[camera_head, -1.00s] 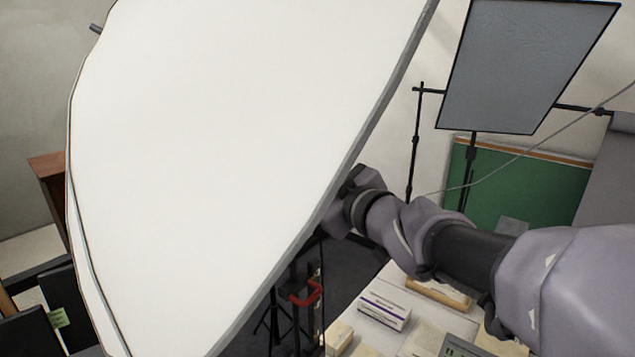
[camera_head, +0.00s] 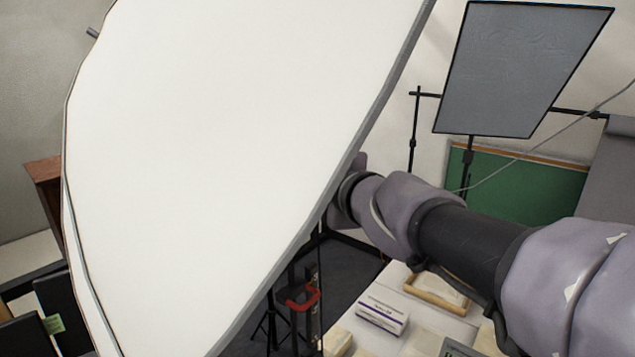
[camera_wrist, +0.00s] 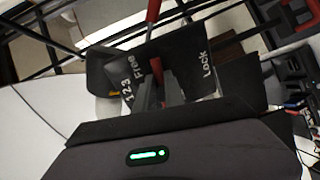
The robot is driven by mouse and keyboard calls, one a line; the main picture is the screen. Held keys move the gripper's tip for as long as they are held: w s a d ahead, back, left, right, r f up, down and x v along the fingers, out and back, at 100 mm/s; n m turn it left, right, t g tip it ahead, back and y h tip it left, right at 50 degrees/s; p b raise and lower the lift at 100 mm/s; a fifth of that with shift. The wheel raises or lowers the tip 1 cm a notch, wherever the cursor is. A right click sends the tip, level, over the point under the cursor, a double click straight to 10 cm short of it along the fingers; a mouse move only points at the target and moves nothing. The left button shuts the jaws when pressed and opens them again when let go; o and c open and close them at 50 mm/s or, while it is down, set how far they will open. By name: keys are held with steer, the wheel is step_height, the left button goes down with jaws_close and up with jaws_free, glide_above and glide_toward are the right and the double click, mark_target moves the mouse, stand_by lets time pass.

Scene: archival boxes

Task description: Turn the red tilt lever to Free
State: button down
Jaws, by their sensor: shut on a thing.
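The lever lies between the two words. My gripper (camera_wrist: 162,84) is shut on the lever; its fingers hide the lever's lower part. In the head view my gripper and the lever are hidden behind the big white softbox (camera_head: 225,150).
A grey panel on a stand (camera_head: 525,70) is at the back right. A table with a white labelled box (camera_head: 382,312) and a wooden tray (camera_head: 437,294) lies below my arm.

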steer(key=shift+r+n, duration=0.1)
steer(key=shift+n, duration=0.6)
steer(key=shift+r, duration=0.1)
steer(key=c, duration=1.4)
jaws_free()
steer(key=shift+c, duration=0.2)
steer(key=p+v, duration=0.6)
steer(key=v, duration=1.1)
steer(key=shift+s+a, duration=0.25)
steer(key=shift+s, duration=0.15)
